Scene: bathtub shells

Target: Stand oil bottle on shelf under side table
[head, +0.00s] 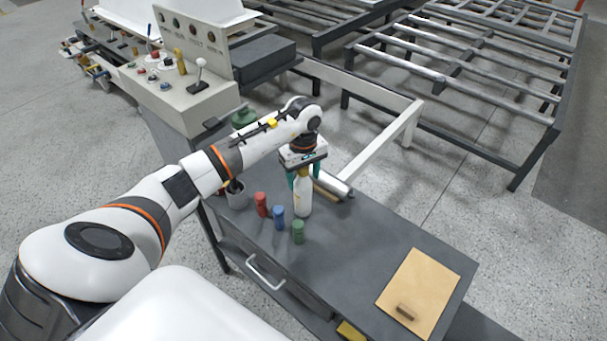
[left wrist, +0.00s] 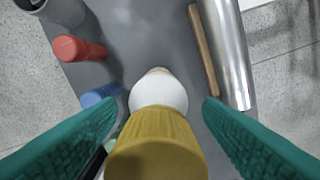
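The oil bottle (head: 302,197), white with a yellow cap, stands upright on the dark grey side table (head: 350,235). In the left wrist view its yellow cap (left wrist: 157,145) is close below the camera, with the white body (left wrist: 158,93) beyond it. My left gripper (head: 304,172) points down over the bottle's top. Its green fingers are spread on either side of the cap, with gaps showing on both sides, so it is open. The shelf under the table (head: 318,324) shows only in part beneath the front edge. My right gripper is in neither view.
Red (head: 261,205), blue (head: 279,217) and green (head: 298,231) cylinders stand close in front of the bottle. A grey cup (head: 236,195) is left; a metal cylinder (head: 333,184) lies behind. A clipboard-like board (head: 420,287) lies right. A drawer handle (head: 265,272) juts out in front.

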